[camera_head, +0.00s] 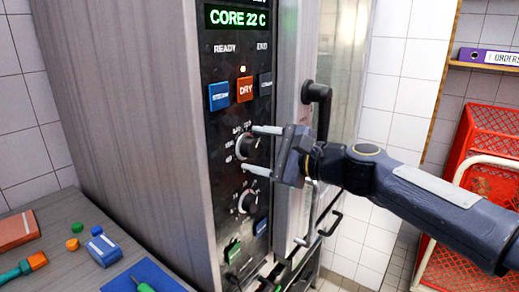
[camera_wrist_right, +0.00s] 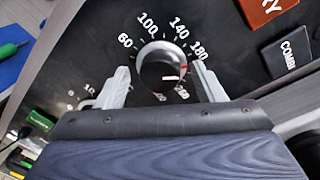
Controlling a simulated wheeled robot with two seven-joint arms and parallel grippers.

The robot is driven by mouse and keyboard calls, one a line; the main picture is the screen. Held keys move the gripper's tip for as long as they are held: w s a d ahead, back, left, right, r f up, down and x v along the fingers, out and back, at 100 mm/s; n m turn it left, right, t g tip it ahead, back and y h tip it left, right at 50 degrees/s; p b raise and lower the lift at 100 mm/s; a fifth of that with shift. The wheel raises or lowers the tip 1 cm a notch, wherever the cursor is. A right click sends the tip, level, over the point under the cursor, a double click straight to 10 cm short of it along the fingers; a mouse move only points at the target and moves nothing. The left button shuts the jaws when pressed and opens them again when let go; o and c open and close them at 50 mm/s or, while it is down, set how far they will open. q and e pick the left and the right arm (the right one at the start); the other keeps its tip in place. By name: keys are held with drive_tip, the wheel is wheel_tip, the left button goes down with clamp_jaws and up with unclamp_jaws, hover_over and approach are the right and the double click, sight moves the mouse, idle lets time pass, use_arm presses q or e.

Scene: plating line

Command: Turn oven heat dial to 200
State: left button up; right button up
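The oven heat dial (camera_head: 246,146) is the upper round black knob with a pale rim on the oven's dark panel. In the right wrist view the dial (camera_wrist_right: 158,62) has numbers around it, with 60, 100, 140 and 180 readable and the lower ones partly hidden. A red mark sits at its right edge, just past 180. My right gripper (camera_head: 257,150) is open, one finger above and one below the dial. In the right wrist view its fingers stand either side of the dial, with a small gap showing each side. My left gripper is not in view.
A second dial (camera_head: 247,201) sits below. Blue (camera_head: 219,96) and orange DRY (camera_head: 245,89) buttons are above, under a display (camera_head: 237,18) reading CORE 22 C. The oven door handle (camera_head: 318,105) is close to my right gripper. A counter (camera_head: 70,225) with small items lies left.

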drive_tip(key=b+v, duration=0.1)
drive_tip(key=v, duration=0.6)
drive_tip(key=shift+s+d, duration=0.2)
drive_tip(key=shift+d, duration=0.1)
drive_tip(key=shift+r, duration=0.1)
drive_tip(key=s+d+f+n+g+h+p, duration=0.1)
drive_tip(key=s+d+f+n+h, duration=0.4)
drive_tip(key=s+f, duration=0.7)
drive_tip(key=s+d+f+n+g+h+p, duration=0.1)
drive_tip(key=s+d+f+n+g+h, duration=0.2)
drive_tip(key=s+f, duration=1)
drive_tip(key=d+f+n+h, duration=0.1)
drive_tip(key=d+n+h, duration=0.1)
drive_tip(key=d+n, duration=0.2)
drive_tip(key=shift+s+d+f+p, duration=0.2)
drive_tip(key=shift+s+d+p, duration=0.1)
drive_tip(key=shift+d, duration=0.75)
drive_tip(key=shift+w+r, duration=0.1)
